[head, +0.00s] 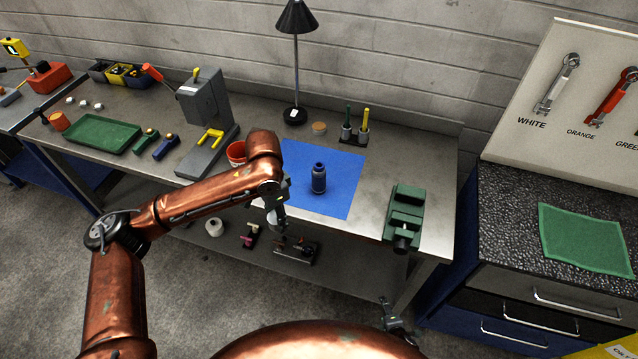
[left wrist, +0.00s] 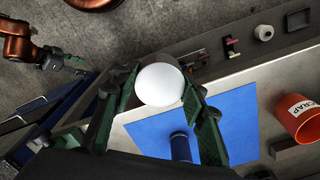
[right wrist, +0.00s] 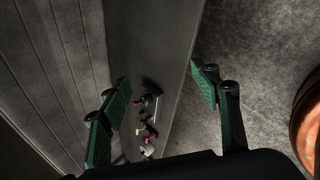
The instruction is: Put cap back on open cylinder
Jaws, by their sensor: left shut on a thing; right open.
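The open cylinder (head: 319,180) is a dark blue bottle shape standing upright on a blue mat (head: 341,197), with a narrower neck. It also shows in the left wrist view (left wrist: 180,147), partly behind a finger. My left gripper (head: 279,212) is left of the cylinder, near the table's front edge. Its fingers are shut on a round white cap (left wrist: 160,84), apart from the cylinder. In the head view the arm partly hides the mat. My right gripper (right wrist: 158,95) is open and empty, low by the table's front right leg; it also shows in the head view (head: 396,324).
A green vise (head: 405,213) stands right of the mat. A red scrap cup (left wrist: 300,117) is behind my left arm. A lamp (head: 295,115), a pen holder (head: 354,134) and a grey press (head: 207,110) stand further back. Small items lie on the lower shelf.

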